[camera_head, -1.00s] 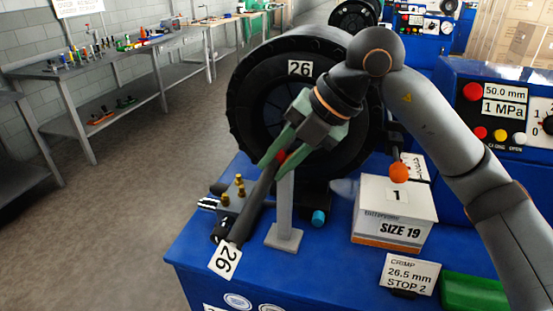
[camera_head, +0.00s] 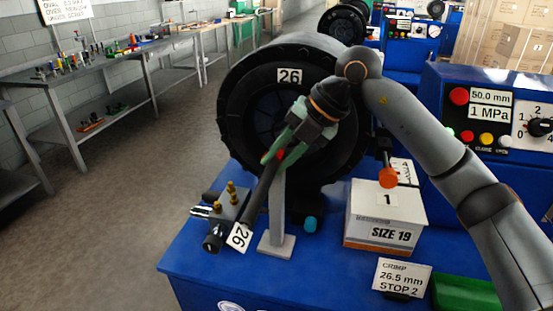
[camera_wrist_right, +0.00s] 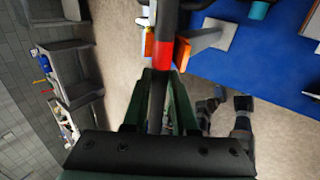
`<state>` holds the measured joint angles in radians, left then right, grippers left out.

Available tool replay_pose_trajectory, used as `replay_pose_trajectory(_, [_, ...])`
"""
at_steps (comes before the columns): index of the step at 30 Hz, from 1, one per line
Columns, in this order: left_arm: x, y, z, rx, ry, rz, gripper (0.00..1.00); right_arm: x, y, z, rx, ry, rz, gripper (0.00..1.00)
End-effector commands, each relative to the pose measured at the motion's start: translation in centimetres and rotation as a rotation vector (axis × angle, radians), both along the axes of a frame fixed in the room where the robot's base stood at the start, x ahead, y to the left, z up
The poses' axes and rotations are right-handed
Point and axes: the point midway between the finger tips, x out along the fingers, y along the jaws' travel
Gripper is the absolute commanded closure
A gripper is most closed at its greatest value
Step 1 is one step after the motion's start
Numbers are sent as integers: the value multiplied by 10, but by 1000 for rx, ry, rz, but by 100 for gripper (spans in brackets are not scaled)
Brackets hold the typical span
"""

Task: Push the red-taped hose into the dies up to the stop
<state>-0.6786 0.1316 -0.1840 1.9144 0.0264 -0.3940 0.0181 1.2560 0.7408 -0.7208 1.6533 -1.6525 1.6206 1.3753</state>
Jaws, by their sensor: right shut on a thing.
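The black hose (camera_head: 262,190) slants down to the left in the head view, with a white 26 tag (camera_head: 239,237) at its lower end. Its red tape (camera_head: 281,154) lies at my right gripper (camera_head: 279,157); the wrist view also shows the red tape (camera_wrist_right: 164,55) just beyond the fingertips. My right gripper is shut on the hose, in front of the big black crimper ring (camera_head: 345,110) marked 26. The dies inside the ring are dark and partly hidden by the gripper, so whether the hose is in them I cannot tell. My left gripper is not in view.
A grey post on a foot (camera_head: 277,246) stands close to the hose. Brass fittings (camera_head: 231,192) on a block are left of it. A white SIZE 19 box (camera_head: 386,228), an orange knob (camera_head: 388,178) and a crimp sign (camera_head: 402,279) are to the right on the blue bench (camera_head: 320,275).

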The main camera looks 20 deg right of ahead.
Motion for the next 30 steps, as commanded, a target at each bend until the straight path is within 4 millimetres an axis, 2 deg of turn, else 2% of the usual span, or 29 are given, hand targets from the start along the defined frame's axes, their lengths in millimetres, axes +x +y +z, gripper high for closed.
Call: replay_pose_trajectory(30, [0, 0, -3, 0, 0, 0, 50, 1, 0, -7, 1, -4, 0, 100])
